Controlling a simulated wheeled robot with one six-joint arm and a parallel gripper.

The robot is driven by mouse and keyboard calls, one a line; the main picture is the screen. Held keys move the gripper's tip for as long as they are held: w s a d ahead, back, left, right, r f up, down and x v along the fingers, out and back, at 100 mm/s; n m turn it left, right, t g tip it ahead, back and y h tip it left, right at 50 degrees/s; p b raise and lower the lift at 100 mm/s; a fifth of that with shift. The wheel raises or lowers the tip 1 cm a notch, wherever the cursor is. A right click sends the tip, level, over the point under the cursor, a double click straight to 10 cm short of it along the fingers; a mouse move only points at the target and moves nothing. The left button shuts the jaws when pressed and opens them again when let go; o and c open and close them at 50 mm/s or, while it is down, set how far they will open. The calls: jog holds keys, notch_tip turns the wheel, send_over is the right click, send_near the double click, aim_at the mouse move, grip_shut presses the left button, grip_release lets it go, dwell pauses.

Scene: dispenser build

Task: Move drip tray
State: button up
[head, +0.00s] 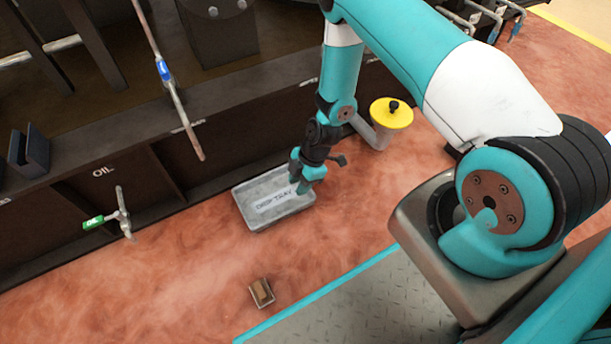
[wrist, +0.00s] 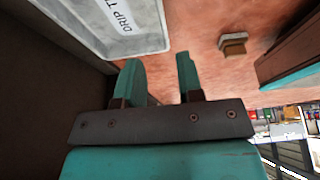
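The drip tray (head: 245,213) is a shallow grey rectangular tray with a white label reading "DRIP TRAY". It lies on the reddish floor in front of the dark cabinet. In the wrist view part of the tray (wrist: 150,43) shows at the upper left, with a corner near the left finger. My gripper (head: 300,184) points down over the tray's right part in the head view and hides some of it. In the wrist view my gripper (wrist: 161,72) has its fingers apart, with only floor visible between them. I cannot tell whether a finger touches the tray.
A yellow-topped funnel-like part (head: 391,113) stands right of my gripper. A small brown block in a grey holder (head: 261,293) lies on the floor in front. A green-tagged valve handle (head: 122,213) sticks out by the "OIL" label. Floor left of the small block is clear.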

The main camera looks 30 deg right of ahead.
aim_at(285, 213)
jog(key=b+x, duration=0.7)
jog(key=x, duration=0.7)
jog(key=shift+d+f, duration=0.1)
jog(key=shift+f, duration=0.05)
grip_shut()
